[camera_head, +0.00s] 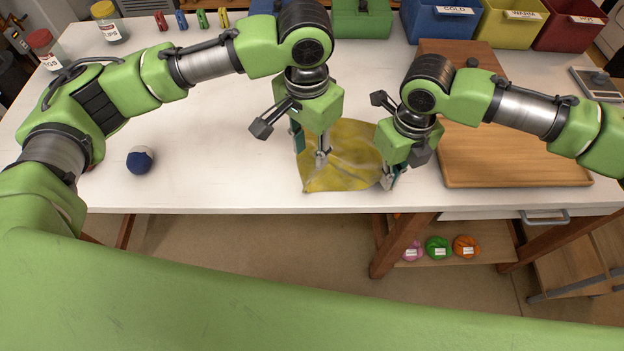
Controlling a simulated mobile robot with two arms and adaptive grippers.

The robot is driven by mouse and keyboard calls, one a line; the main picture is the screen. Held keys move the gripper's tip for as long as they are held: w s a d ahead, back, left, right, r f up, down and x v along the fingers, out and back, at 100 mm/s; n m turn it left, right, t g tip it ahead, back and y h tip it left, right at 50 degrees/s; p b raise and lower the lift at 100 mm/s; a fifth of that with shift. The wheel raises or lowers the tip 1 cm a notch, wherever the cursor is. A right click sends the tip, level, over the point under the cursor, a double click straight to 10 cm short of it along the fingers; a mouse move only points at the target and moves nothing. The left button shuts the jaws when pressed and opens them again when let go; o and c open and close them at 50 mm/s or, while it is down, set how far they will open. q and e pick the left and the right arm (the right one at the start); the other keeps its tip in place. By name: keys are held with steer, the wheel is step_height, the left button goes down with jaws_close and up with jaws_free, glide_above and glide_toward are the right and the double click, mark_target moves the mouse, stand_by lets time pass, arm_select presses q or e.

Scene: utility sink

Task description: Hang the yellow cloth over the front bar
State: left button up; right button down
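The yellow cloth (345,160) lies spread and slightly wrinkled on the white table, close to its front edge. My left gripper (312,155) points down over the cloth's left part, its fingers apart. My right gripper (388,182) is at the cloth's right edge, fingertips low near the tabletop. Whether its fingers pinch the cloth cannot be told. Both grippers hide parts of the cloth. I see no front bar that I can make out clearly.
A wooden board (510,165) lies right of the cloth. A navy and white ball (140,160) sits at left. Blue (440,25), yellow (510,25) and red (570,28) bins stand at the back right. Several coloured clips and two jars are at the back left.

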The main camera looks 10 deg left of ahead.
arm_select(q)
glide_toward(310, 186)
step_height(310, 186, down, 5)
steer(key=shift+w+f, duration=0.1)
steer(key=shift+w, duration=0.05)
stand_by(0.6)
steer(key=shift+f, duration=0.1)
steer(key=shift+f, duration=0.8)
jaws_close()
steer(key=shift+r, duration=0.1)
stand_by(0.9)
steer(key=shift+d+r, duration=0.1)
steer(key=shift+r, duration=2.35)
